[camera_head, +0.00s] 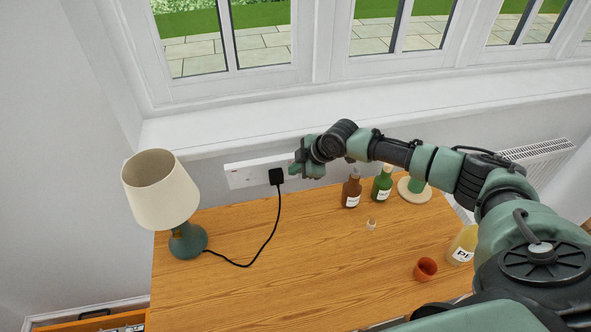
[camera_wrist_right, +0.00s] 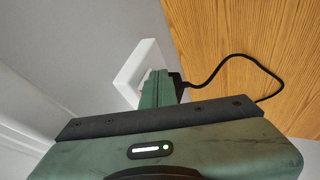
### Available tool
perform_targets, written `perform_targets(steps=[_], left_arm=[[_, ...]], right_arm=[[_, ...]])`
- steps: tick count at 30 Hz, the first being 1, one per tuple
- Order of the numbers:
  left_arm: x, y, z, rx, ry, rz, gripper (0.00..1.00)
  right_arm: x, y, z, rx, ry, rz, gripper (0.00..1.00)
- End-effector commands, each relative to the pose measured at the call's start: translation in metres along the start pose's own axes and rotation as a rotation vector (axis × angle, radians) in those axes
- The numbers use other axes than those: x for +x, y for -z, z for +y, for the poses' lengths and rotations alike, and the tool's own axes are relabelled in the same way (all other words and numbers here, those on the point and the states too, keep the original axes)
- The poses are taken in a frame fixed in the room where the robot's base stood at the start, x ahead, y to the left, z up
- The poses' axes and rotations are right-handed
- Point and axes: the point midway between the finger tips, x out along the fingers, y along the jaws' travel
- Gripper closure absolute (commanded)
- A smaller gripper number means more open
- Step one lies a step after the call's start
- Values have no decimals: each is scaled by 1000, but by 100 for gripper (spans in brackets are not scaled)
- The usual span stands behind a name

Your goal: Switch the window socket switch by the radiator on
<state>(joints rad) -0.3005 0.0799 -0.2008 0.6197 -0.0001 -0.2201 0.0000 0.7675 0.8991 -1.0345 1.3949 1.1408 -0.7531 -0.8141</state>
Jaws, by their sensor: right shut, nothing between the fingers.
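A white double wall socket (camera_head: 240,174) is on the wall under the window sill, above the back edge of the wooden table. A black plug (camera_head: 276,177) sits in its right part. My right gripper (camera_head: 294,170) is at the socket's right end, close beside the plug. Its fingers are shut and empty. In the right wrist view the shut right gripper (camera_wrist_right: 156,88) points at the socket plate (camera_wrist_right: 131,70), with the plug (camera_wrist_right: 178,86) just behind the fingers. The gripper hides part of the plate, and I cannot make out the switch position. My left gripper is out of view.
A lamp (camera_head: 160,192) stands at the table's left, its black cable (camera_head: 268,240) running to the plug. A radiator (camera_head: 535,152) is far right. The table's middle (camera_head: 300,285) is clear.

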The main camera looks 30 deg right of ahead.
Motion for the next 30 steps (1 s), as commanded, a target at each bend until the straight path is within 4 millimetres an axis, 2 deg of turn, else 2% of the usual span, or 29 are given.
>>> perform_targets(steps=[8, 19, 30], left_arm=[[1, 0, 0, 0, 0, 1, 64], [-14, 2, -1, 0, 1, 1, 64], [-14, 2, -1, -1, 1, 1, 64]], right_arm=[[1, 0, 1, -1, -1, 0, 100], [-12, 7, 8, -1, -4, 2, 100], [-12, 7, 8, -1, -3, 2, 100]])
